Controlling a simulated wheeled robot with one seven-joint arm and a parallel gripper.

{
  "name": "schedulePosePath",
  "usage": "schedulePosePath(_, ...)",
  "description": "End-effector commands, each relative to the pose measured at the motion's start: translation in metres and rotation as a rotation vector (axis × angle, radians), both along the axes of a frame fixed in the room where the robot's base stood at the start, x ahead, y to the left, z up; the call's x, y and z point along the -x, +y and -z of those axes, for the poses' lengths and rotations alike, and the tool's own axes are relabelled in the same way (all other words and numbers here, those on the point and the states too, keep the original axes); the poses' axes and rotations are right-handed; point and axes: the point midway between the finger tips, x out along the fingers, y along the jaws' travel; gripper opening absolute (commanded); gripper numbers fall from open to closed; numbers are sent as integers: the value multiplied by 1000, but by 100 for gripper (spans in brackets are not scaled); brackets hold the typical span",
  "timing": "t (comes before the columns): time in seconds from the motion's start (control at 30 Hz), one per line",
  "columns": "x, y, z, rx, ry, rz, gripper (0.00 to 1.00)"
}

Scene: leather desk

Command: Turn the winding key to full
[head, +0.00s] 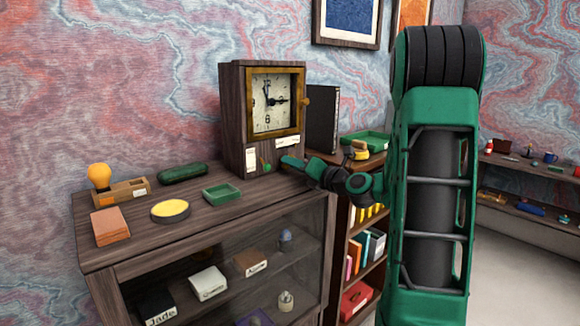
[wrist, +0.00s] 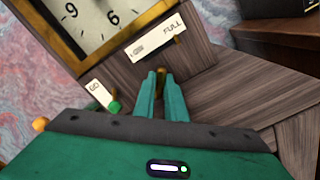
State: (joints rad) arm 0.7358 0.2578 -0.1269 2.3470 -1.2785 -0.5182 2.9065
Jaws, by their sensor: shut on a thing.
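A dark wooden mantel clock (head: 234,120) with a brass-framed white dial (head: 271,103) stands on the cabinet. In the wrist view, the winding key (wrist: 161,75) is a small brass-brown piece low on the clock front, between my fingertips. My gripper (wrist: 159,84) is shut on it; its green fingers hide most of the key. In the head view my gripper (head: 288,161) reaches the clock from the right, and I cannot make out the key.
A green knob (wrist: 114,107) sits left of my fingers beside a GO label (wrist: 99,92). A green tray (head: 221,194), yellow disc (head: 170,211), dark green case (head: 183,172) and bulb (head: 99,175) lie on the cabinet (head: 110,261). A dark binder (head: 322,118) stands right of the clock.

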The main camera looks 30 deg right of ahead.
Motion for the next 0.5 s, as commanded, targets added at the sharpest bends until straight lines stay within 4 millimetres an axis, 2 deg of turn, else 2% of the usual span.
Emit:
schedulePosePath(0.43,0,0,2,-9,5,0,0)
schedulePosePath(0.5,0,0,2,-9,5,0,23)
